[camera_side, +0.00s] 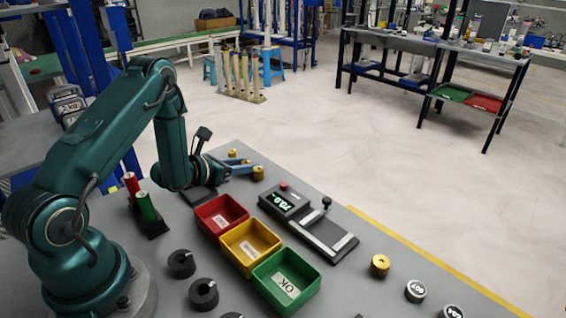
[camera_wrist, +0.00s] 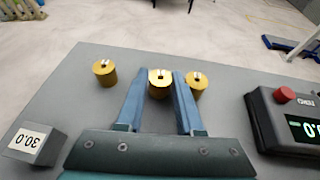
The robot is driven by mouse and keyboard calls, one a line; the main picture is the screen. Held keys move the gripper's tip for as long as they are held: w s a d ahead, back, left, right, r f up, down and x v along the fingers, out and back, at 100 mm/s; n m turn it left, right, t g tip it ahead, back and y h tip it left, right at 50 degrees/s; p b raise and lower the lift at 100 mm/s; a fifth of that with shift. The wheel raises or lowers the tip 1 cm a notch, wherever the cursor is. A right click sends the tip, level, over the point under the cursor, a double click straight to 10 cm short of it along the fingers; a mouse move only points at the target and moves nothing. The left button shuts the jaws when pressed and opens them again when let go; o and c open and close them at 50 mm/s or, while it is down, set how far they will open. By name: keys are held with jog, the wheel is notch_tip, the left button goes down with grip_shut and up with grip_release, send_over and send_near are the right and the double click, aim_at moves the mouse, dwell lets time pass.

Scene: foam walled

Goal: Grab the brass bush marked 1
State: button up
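Three brass bushes with pale marks on top stand on the grey bench; the marks are too small to read. In the wrist view one is at the left (camera_wrist: 104,74), one in the middle (camera_wrist: 159,86) and one at the right (camera_wrist: 198,86). My gripper (camera_wrist: 161,80) has its blue fingers apart, with the middle bush between their tips. Thin gaps seem to show at its sides, though contact is hard to judge. In the side view my gripper (camera_side: 242,166) is low over the bench among the bushes.
A scale (camera_side: 284,202) with a red button stands at the right of the bushes. Red (camera_side: 220,214), yellow (camera_side: 250,246) and green (camera_side: 287,281) bins stand in a row nearer the side camera.

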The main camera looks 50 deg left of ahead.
grip_shut()
jog(key=shift+r, duration=0.1)
